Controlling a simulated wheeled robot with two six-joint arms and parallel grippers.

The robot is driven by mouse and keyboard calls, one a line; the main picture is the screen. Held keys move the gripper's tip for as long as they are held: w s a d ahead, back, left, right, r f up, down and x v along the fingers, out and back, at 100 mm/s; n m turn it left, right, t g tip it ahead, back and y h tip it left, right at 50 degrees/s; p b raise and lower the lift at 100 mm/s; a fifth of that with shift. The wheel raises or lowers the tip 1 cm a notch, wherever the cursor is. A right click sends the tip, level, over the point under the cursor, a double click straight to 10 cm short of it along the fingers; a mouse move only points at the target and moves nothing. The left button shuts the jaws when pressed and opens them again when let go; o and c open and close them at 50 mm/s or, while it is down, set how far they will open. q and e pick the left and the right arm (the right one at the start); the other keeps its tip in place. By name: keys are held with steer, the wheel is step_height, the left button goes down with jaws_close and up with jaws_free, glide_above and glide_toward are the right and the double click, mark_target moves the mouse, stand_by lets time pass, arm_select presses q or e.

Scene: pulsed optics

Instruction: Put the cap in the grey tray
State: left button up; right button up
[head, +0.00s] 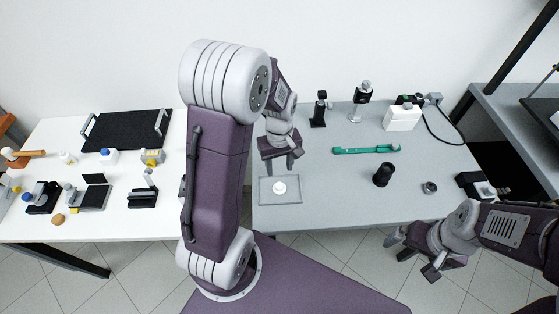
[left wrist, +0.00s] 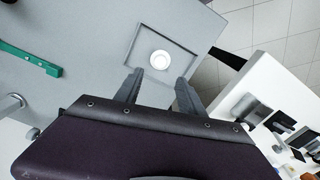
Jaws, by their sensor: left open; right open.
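A small round white cap (head: 279,188) lies in the shallow grey tray (head: 294,198) near the front left of the grey table. In the left wrist view the cap (left wrist: 160,60) sits inside the tray's rim (left wrist: 141,37). My left gripper (head: 281,166) is open and empty, just behind and above the tray. In the left wrist view its two fingers (left wrist: 157,90) are spread, with the cap beyond their tips and apart from them. My right gripper (head: 416,262) is open and empty, in front of the grey table's front edge.
A green tool (head: 366,150), a black cylinder (head: 383,174) and a small dark ring (head: 429,187) lie right of the tray. Black mounts (head: 319,110) and a white box (head: 403,118) stand at the back. A white table (head: 117,217) with several items adjoins on the left.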

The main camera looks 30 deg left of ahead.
arm_select(q)
steer(key=s+d+r+m+t, duration=0.1)
steer(key=s+d+m, duration=0.3)
steer(key=s+m, duration=0.4)
steer(key=shift+s+d+r+m, duration=0.2)
steer(key=shift+d+r+m, duration=0.2)
steer(key=shift+r+m, duration=0.1)
